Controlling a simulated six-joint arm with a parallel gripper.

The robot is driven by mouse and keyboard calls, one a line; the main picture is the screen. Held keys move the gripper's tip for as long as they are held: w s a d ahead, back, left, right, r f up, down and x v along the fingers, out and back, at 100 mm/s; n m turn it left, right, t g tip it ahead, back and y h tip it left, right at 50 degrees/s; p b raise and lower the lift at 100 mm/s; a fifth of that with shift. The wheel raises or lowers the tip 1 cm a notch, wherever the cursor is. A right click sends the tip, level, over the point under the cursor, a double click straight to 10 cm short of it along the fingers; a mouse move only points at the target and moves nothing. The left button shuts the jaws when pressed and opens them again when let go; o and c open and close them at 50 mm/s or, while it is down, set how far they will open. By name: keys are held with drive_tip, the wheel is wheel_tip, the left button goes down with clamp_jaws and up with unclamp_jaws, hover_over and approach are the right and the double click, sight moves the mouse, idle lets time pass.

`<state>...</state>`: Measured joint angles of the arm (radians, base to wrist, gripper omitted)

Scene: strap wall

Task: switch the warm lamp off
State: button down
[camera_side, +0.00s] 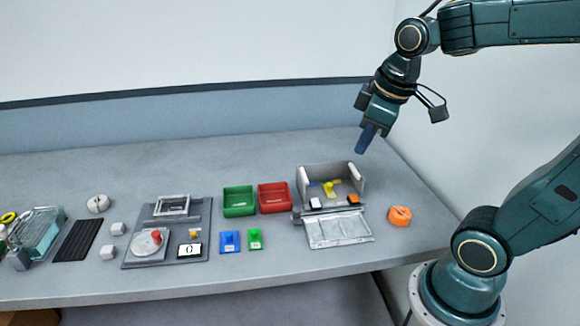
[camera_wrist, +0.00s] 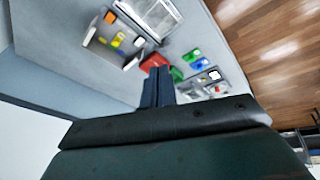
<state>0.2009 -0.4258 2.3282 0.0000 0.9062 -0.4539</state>
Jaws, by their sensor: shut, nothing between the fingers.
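I cannot tell for sure which thing is the warm lamp, and no lit lamp stands out. An open grey box (camera_side: 309,182) stands at the right of the table, its front flap (camera_side: 338,230) lying flat. It holds a yellow piece (camera_side: 329,187), a small white block (camera_side: 315,203) and a small orange block (camera_side: 353,199). The box also shows in the wrist view (camera_wrist: 93,35). A grey panel (camera_side: 140,252) at the left of centre carries a red knob (camera_side: 156,237) and a yellow button (camera_side: 194,234). My gripper (camera_side: 366,140) is shut and empty, in the air above and behind the box; its fingers show in the wrist view (camera_wrist: 157,75).
Green (camera_side: 238,211) and red (camera_side: 274,208) bins stand left of the box. Blue (camera_side: 230,247) and green (camera_side: 255,245) pieces lie before them. An orange round thing (camera_side: 400,216) sits near the right edge. White blocks and a rack (camera_side: 38,232) are at left.

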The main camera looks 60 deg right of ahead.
drive_tip(key=w+d+f+n+g, duration=0.25)
drive_tip(key=w+d+f, duration=0.2)
drive_tip(key=d, duration=0.35)
drive_tip(key=n+g, duration=0.1)
drive_tip(key=n, duration=0.3)
hover_over(353, 196)
drive_tip(key=shift+y, duration=0.4)
drive_tip(key=shift+d+f, duration=0.2)
drive_tip(key=shift+f, duration=2.65)
wheel_tip(353, 196, down, 14)
drive_tip(key=shift+w, duration=0.1)
drive_tip(key=shift+f+g, duration=0.15)
drive_tip(key=shift+g, duration=0.1)
